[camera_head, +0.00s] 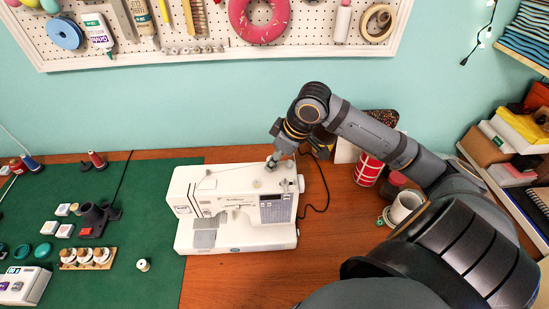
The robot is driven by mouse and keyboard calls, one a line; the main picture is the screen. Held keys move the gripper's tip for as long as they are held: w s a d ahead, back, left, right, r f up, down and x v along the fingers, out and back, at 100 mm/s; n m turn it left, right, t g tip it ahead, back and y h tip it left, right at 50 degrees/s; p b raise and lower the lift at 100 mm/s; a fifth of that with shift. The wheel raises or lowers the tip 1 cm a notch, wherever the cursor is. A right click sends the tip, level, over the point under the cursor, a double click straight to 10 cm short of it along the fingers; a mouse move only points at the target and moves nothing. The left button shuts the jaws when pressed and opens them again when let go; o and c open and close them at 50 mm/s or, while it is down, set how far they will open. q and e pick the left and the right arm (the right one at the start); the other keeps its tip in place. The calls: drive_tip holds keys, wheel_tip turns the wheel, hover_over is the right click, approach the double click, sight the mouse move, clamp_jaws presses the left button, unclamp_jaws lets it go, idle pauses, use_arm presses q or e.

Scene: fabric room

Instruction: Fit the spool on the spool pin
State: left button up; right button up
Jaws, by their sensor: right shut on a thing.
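The white sewing machine (215,185) stands upright on the wooden table, partly over the edge of the green mat. My right gripper (272,163) reaches in from the right, pointing down at the top right of the machine. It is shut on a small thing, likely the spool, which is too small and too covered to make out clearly. The spool pin cannot be told apart at this spot, nor whether the held thing touches it. My left gripper is not in view.
A white spool (143,265) stands on the green mat (155,195), left of the machine. A wooden rack (88,265) and a dark holder (93,217) are further left. Bare table lies before the machine.

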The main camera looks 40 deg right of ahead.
drive_tip(key=o, duration=0.8)
drive_tip(key=shift+o, duration=0.2)
drive_tip(key=shift+r, duration=0.15)
wheel_tip(320, 180, up, 10)
idle(0.7)
